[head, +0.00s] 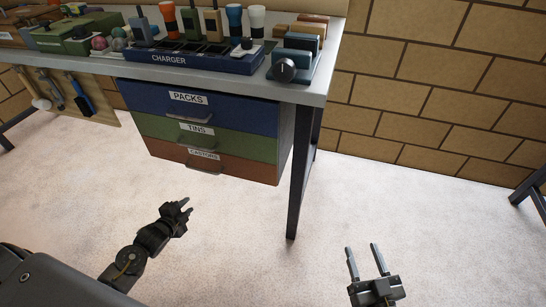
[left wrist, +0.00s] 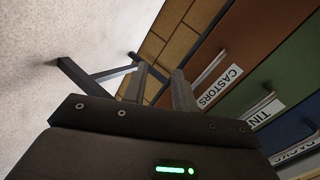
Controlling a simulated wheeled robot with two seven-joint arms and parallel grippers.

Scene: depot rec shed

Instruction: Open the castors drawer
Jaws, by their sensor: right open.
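The castors drawer (head: 240,165) is the lowest, orange-brown one in a unit under the bench, and looks shut, with its front in line with the drawers above. Its grey bar handle (head: 204,170) is below the label. In the left wrist view the castors drawer (left wrist: 232,45) and its handle (left wrist: 209,69) are at the upper right, tilted. My left gripper (head: 187,206) is below and in front of the drawer, apart from it, with its fingers open and empty. My right gripper (head: 363,246) is open and empty over the floor, right of the bench leg.
Above are the green tins drawer (head: 240,141) and blue packs drawer (head: 240,113), both looking shut. The bench top (head: 314,91) carries a charger and several tools. A dark bench leg (head: 299,180) stands right of the drawers. The pale floor (head: 90,180) in front is clear.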

